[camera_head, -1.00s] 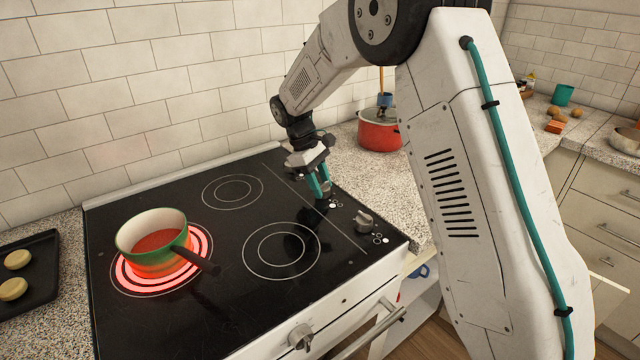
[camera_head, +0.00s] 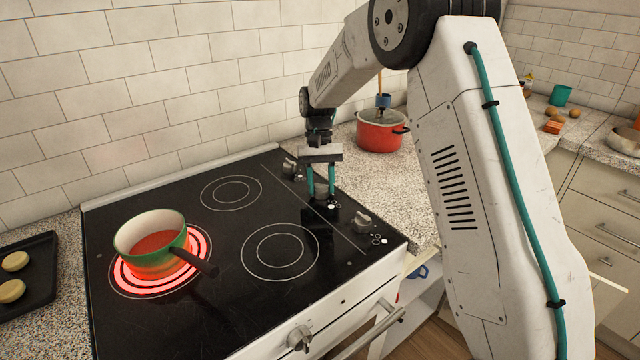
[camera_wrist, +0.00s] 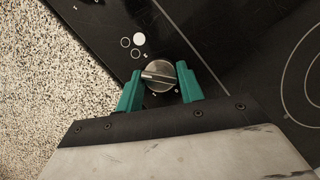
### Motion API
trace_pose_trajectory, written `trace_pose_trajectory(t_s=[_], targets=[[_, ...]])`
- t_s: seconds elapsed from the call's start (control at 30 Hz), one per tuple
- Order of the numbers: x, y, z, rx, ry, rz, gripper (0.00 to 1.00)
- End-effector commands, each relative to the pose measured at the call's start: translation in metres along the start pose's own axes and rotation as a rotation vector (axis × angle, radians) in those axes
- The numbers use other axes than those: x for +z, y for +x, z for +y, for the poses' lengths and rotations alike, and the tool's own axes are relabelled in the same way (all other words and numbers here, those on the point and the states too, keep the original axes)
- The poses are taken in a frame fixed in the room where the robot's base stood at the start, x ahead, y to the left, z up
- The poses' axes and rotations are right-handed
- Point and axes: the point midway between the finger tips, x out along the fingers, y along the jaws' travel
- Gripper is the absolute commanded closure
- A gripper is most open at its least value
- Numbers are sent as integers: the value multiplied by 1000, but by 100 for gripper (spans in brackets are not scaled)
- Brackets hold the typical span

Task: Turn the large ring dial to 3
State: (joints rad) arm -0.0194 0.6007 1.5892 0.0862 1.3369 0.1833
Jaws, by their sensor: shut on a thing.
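A round metal dial (camera_wrist: 159,77) with a raised pointer bar sits on the black cooktop (camera_head: 225,255). My gripper (camera_wrist: 160,86) is shut on it, with one teal finger on each side. In the head view my gripper (camera_head: 321,188) points down at this dial near the cooktop's right edge, and its fingers partly hide it. The pointer bar lies roughly crosswise in the wrist view. Ring marks (camera_wrist: 136,45), one filled white, are printed beside the dial. The small marks around the dial are too small to read.
Other dials stand nearby: one in front (camera_head: 362,219) and one behind (camera_head: 290,166). A green pot (camera_head: 150,240) sits on a glowing burner (camera_head: 125,281) at the left. A red pot (camera_head: 380,131) stands on the counter behind my gripper. An oven-front knob (camera_head: 300,338) is below.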

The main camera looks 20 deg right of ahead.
Motion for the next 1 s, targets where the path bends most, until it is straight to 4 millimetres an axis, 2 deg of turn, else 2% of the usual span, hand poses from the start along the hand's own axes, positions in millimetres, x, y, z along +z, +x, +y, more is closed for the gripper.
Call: trace_pose_trajectory(t_s=[0.5,1.0], targets=[[1,1,3,-175,424,-2,85],[2,1,4,-254,616,-2,85]])
